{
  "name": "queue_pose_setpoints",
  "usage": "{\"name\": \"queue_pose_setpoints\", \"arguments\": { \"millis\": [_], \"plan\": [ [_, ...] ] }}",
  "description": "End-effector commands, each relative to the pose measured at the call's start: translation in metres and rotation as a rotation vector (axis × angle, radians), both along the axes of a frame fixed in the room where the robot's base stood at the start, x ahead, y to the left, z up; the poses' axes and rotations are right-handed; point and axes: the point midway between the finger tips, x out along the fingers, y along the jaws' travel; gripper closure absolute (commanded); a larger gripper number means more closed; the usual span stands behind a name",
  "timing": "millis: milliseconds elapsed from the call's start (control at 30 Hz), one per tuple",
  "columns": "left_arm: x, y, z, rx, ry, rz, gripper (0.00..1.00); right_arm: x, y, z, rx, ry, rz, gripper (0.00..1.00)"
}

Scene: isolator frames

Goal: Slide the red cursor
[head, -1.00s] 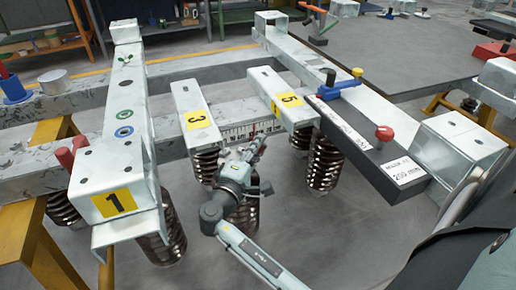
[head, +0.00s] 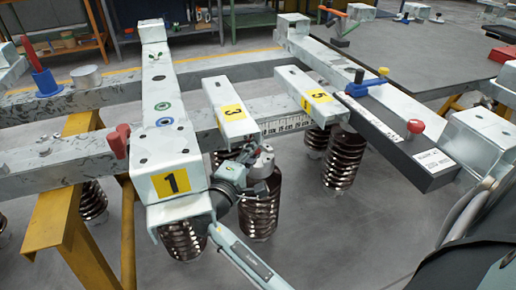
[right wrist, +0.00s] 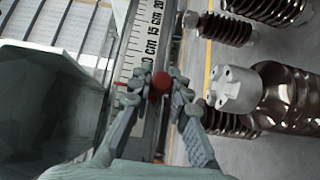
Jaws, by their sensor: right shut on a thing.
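The cursor itself is hidden there. My left gripper is not in view.
Beam 5 (head: 305,88) crosses the rail to the right. A dark bar with a red knob (head: 415,127) lies at the right.

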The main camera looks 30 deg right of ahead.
Motion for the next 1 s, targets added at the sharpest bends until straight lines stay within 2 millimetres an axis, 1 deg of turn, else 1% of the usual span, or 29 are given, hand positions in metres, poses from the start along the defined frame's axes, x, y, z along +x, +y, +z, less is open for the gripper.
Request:
{"name": "queue_pose_setpoints", "arguments": {
  "millis": [167,200,367,833,1000],
  "plan": [
    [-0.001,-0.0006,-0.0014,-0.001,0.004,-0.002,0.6,0.0015,0.0008,0.0006,0.0,-0.001,0.006,1.0],
    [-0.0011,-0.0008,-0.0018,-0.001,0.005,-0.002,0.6,0.0015,0.0008,0.0006,0.0,-0.001,0.006,0.81],
    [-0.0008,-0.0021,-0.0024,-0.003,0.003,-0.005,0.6,0.001,0.0003,0.0005,0.0,-0.001,0.004,0.61],
    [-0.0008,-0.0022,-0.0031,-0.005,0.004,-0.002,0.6,0.0001,-0.0006,0.0004,-0.001,-0.001,0.001,0.61],
    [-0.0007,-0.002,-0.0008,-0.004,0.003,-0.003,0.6,-0.0012,-0.0066,0.001,-0.002,-0.001,0.0,0.61]
  ]
}}
